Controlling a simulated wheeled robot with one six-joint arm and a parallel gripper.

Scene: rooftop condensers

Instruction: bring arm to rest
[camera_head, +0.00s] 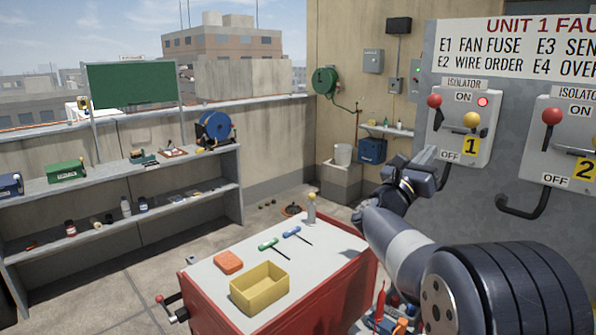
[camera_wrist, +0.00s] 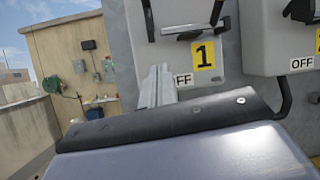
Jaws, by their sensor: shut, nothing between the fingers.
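My gripper (camera_head: 432,163) is in front of the unit 1 isolator box (camera_head: 463,124), at its lower left near the word OFF. The fingers are shut with nothing between them. In the wrist view the shut fingers (camera_wrist: 157,85) point up beside the yellow 1 label (camera_wrist: 205,54). The isolator has a red knob, a yellow knob and a lit red lamp. I cannot tell if the fingers touch the box. My arm reaches in from the lower right, stretched out over the right side of the red cart.
Shelves (camera_head: 90,183) stand left.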

